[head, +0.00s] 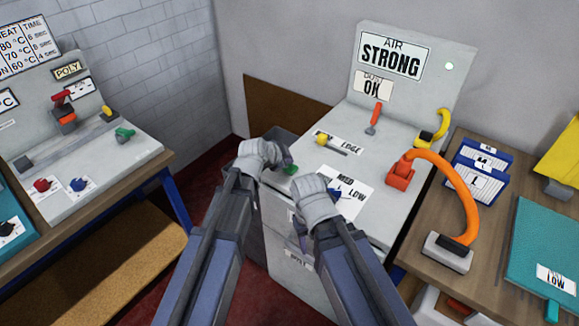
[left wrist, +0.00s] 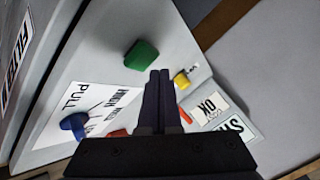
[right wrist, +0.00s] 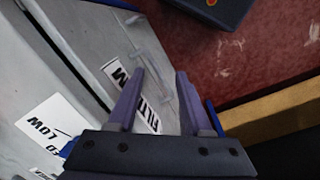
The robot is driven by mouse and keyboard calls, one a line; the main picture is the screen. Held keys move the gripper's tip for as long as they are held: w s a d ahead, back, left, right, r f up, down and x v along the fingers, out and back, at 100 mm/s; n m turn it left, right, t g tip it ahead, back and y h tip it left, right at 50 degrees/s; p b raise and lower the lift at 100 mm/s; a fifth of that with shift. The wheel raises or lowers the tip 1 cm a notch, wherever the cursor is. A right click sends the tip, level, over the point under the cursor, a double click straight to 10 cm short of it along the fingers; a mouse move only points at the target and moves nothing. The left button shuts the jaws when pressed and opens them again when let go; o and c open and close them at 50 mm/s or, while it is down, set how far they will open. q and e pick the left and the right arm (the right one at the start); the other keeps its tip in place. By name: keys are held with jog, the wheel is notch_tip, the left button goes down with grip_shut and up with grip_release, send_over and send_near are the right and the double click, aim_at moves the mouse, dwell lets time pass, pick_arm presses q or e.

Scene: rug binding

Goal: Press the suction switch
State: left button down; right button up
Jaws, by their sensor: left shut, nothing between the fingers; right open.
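On the grey machine (head: 400,175) a green button (head: 290,170) sits near the front left corner of the top; I take it to be the suction switch, though no readable label confirms this. It also shows as a green block in the left wrist view (left wrist: 141,55). My left gripper (head: 288,160) is shut and empty, its tips close beside the button; I cannot tell whether they touch it. It also shows in the left wrist view (left wrist: 158,78). My right gripper (right wrist: 160,75) is open and empty, in front of the machine's front face, pointing down.
The top also carries a blue knob (left wrist: 74,122), a yellow slider knob (head: 322,138), a red lever (head: 375,115) and an orange hose (head: 460,195). A sign reads AIR STRONG (head: 390,56). A second bench (head: 90,165) stands left, with red carpet (head: 215,195) between.

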aim_at(288, 169)
pick_arm(q)
jog(key=shift+f, duration=0.1)
jog(key=shift+f+b, duration=0.35)
jog(key=shift+b, duration=0.1)
jog(key=shift+f+b, duration=0.5)
jog(key=shift+b, duration=0.05)
dwell(0.7)
jog(key=shift+r+p, duration=1)
jog(key=shift+p, duration=0.05)
notch_tip(288, 169, up, 6)
jog(key=p, duration=0.6)
